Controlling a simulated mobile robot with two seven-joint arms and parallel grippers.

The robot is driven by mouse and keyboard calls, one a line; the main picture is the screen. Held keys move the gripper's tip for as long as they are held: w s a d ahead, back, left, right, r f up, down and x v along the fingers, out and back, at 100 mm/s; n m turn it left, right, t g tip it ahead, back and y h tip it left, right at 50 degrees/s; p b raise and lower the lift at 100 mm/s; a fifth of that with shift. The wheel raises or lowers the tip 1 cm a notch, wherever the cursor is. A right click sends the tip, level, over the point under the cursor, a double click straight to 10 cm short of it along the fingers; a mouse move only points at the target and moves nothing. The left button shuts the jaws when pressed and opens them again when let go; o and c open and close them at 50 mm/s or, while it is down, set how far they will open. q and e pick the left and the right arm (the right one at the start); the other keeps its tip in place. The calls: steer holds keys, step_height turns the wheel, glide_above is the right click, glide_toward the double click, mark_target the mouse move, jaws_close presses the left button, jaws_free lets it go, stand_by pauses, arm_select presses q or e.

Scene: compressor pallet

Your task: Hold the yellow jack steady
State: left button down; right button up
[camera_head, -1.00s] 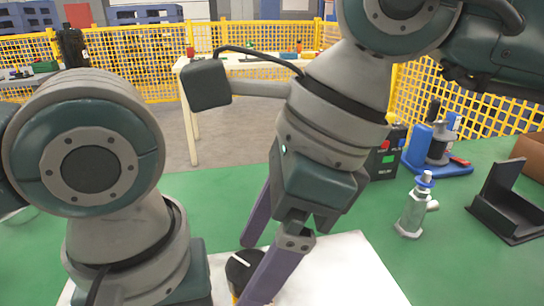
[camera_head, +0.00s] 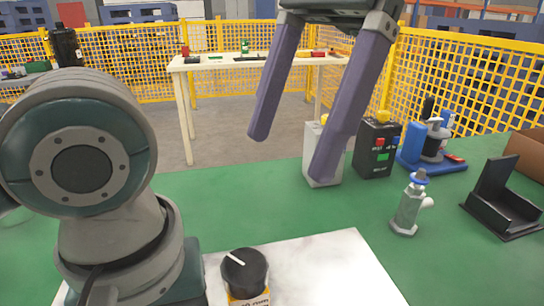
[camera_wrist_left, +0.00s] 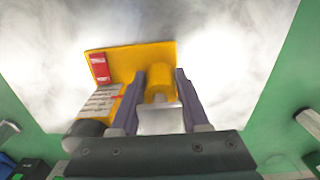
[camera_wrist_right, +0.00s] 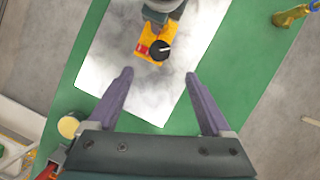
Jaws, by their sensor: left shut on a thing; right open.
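The yellow jack (camera_wrist_left: 158,84) is seen from above in the left wrist view, on a white plate (camera_wrist_left: 215,60). My left gripper (camera_wrist_left: 160,78) is shut on the jack's yellow post, one finger on each side. In the head view the left fingers are hidden behind my left arm; only the jack's black knob (camera_head: 245,268) and a strip of its yellow body show. The jack also shows in the right wrist view (camera_wrist_right: 150,32), beside my left gripper. My right gripper (camera_head: 290,160) is open and empty, raised above the green table; its fingers also show in the right wrist view (camera_wrist_right: 160,80).
On the green table (camera_head: 285,215) stand a grey box (camera_head: 318,155), a black control box (camera_head: 376,150), a blue stand (camera_head: 430,150), a silver bottle-like part (camera_head: 407,205) and a black bracket (camera_head: 500,205). Yellow mesh fencing (camera_head: 465,85) and a white table (camera_head: 215,65) are behind.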

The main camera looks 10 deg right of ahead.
steer(key=w+f+m+t+y, duration=0.1)
steer(key=w+f+m+t, duration=0.5)
steer(key=w, duration=0.5)
steer(key=w+d+f+m+t+y, duration=0.1)
steer(key=w+d+f+m+t, duration=0.4)
steer(key=w+d+t, duration=0.3)
steer(key=shift+m+y, duration=0.4)
steer(key=shift+m, duration=0.1)
steer(key=shift+d, duration=0.1)
